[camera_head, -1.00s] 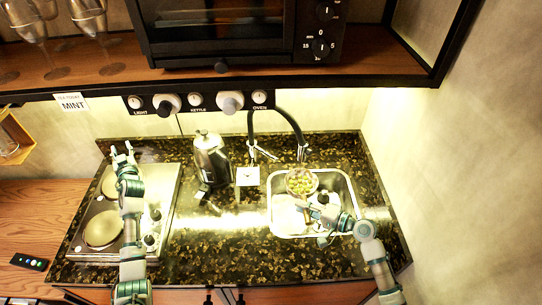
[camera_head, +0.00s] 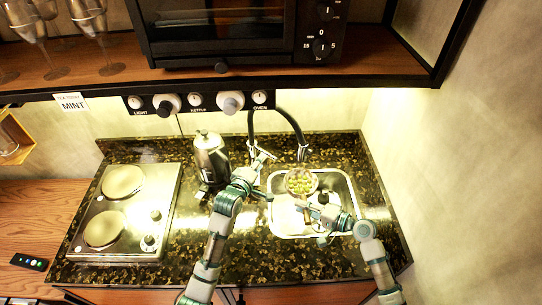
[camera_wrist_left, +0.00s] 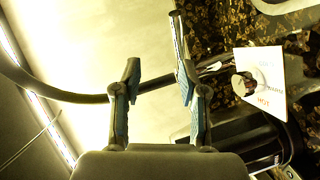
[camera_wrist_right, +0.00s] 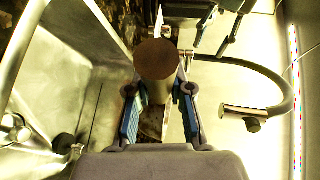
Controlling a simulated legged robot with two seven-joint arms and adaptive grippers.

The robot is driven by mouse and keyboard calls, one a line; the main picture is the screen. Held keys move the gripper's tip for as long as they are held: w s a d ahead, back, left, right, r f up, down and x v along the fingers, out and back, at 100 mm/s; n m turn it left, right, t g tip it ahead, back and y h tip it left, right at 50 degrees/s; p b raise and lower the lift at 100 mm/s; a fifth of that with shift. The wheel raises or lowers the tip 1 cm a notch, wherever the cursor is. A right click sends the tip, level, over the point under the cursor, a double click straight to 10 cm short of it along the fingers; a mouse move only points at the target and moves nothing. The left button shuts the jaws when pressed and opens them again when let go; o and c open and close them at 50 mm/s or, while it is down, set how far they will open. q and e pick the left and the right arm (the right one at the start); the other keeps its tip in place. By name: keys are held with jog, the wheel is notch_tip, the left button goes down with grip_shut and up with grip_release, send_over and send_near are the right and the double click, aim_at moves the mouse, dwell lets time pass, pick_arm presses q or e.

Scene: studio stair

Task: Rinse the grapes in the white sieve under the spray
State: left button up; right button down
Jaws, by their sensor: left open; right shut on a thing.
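Green grapes (camera_head: 300,184) lie in the sieve (camera_head: 288,188), which hangs over the sink below the black-hosed spray head (camera_head: 302,153). My right gripper (camera_head: 314,207) is shut on the sieve's handle; its brown round end (camera_wrist_right: 157,59) shows between the fingers in the right wrist view. The spray head (camera_wrist_right: 243,115) is to the right there. My left gripper (camera_head: 262,168) is open beside the tap's metal lever (camera_head: 264,153). In the left wrist view, the lever (camera_wrist_left: 177,28) reaches up beside the right-hand finger; I cannot tell if they touch. No water is visible.
A kettle (camera_head: 210,158) stands just left of my left gripper. A hob (camera_head: 95,250) lies further left. The sink (camera_head: 345,190) is right, with pale things inside. A hot-cold card (camera_head: 247,177) lies by the tap. The shelf (camera_head: 380,65) overhangs the back.

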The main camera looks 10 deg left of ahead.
aim_at(270, 156)
pick_arm(q)
jog(key=w+d+f+n, duration=0.1)
jog(key=w, duration=0.1)
jog(key=w+f+n, duration=0.1)
jog(key=w+f, duration=0.1)
jog(key=w, duration=0.1)
jog(key=w+d+f+n+y, duration=0.1)
jog(key=w, duration=0.2)
jog(key=shift+w+d+f+g, duration=0.2)
jog(key=shift+d+f+g, duration=0.1)
jog(key=shift+c, duration=0.2)
grip_shut()
